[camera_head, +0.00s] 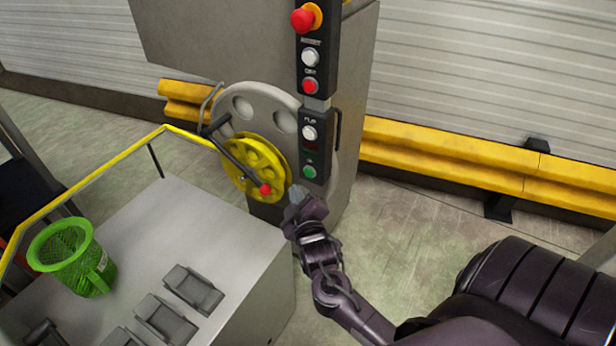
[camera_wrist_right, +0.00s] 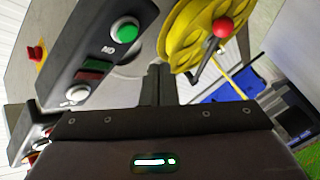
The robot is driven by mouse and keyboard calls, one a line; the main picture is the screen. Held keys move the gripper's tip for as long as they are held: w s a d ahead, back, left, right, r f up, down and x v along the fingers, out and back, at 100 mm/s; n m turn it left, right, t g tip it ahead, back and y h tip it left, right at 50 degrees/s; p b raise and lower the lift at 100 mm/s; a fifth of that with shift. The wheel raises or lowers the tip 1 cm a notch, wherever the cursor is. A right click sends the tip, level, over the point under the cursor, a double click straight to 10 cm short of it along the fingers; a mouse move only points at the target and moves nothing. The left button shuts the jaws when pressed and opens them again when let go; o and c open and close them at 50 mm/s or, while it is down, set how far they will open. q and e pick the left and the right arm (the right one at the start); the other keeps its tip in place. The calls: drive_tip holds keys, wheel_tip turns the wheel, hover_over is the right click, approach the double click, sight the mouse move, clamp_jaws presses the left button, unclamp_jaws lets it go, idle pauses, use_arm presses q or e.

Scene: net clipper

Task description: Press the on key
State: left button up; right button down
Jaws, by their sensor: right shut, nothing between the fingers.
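The green button (camera_head: 309,172) is low on the black control panel (camera_head: 321,152), on the grey machine column. It also shows in the right wrist view (camera_wrist_right: 124,30), at upper left, with a short label beside it that seems to read ON. My right gripper (camera_head: 296,191) is shut and empty, just below and left of the green button in the head view. In the right wrist view its fingertips (camera_wrist_right: 158,70) are right of and below the button and look apart from it. My left gripper is not in view.
A yellow handwheel (camera_head: 252,165) with a red-knobbed crank (camera_head: 265,189) is close left of my right gripper. White (camera_head: 309,133) and red (camera_head: 310,86) buttons and a red emergency stop (camera_head: 303,20) sit higher. A green mesh basket (camera_head: 72,254) stands on the grey machine top at left.

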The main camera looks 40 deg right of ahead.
sight(309, 173)
drive_tip(key=shift+w+d, duration=0.35)
drive_tip(key=shift+d, duration=0.5)
drive_tip(key=shift+w+d, duration=0.35)
drive_tip(key=shift+d, duration=0.5)
idle(0.8)
drive_tip(key=shift+w+d, duration=0.15)
drive_tip(key=shift+d, duration=0.2)
drive_tip(key=shift+w+d+p, duration=0.2)
drive_tip(key=shift+d+p, duration=0.15)
drive_tip(key=shift+d, duration=0.05)
idle(0.6)
idle(0.3)
drive_tip(key=shift+s+a+p, duration=0.35)
drive_tip(key=shift+a+p, duration=0.05)
drive_tip(key=shift+a, duration=0.4)
